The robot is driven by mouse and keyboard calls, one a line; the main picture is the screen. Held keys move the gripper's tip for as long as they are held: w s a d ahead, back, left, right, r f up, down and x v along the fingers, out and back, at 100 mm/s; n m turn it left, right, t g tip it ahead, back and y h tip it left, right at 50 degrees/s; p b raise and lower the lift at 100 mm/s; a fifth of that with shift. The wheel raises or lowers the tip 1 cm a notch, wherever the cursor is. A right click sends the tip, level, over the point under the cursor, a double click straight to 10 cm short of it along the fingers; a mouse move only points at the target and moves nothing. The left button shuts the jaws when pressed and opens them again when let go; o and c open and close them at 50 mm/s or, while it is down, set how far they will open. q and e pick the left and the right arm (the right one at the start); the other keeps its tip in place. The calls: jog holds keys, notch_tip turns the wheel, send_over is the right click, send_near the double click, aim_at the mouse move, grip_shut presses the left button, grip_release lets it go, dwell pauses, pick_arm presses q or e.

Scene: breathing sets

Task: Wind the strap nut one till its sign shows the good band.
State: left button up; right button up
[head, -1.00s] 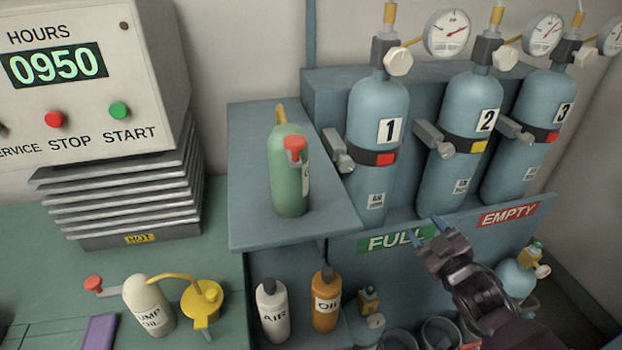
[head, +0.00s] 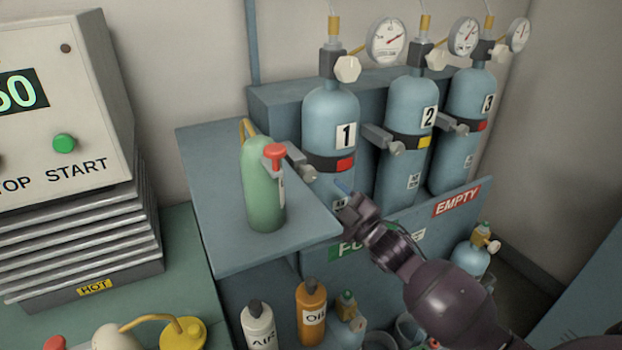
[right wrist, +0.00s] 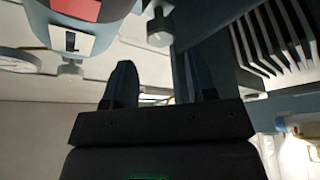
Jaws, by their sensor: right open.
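The strap nut of cylinder 1 is a grey clamp fitting (head: 300,160) on the left side of the blue cylinder 1 (head: 330,110). The dark strap (head: 318,163) around that cylinder bears a red sign (head: 345,165). My right gripper (head: 343,192) is open and empty, in front of cylinder 1, below and to the right of the nut and apart from it. In the right wrist view, a rounded grey nut end (right wrist: 160,30) shows just beyond my two dark fingers (right wrist: 165,85), with the red sign (right wrist: 78,8) at upper left. My left gripper is not in view.
Cylinder 2 (head: 408,110) has a yellow strap sign and cylinder 3 (head: 468,100) a red one. A green bottle with a red top (head: 262,190) stands on the shelf (head: 215,190) left of the nut. A FULL/EMPTY board (head: 400,230) runs along the cylinders' front.

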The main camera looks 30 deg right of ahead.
aim_at(312, 178)
jog(key=x, duration=0.5)
jog(key=shift+w+a+r, duration=0.15)
jog(key=shift+w, duration=0.6)
jog(key=shift+c, duration=0.6)
jog(key=c, duration=0.5)
jog(key=shift+c, duration=0.2)
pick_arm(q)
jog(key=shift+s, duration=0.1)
pick_arm(e)
jog(key=shift+m, duration=0.4)
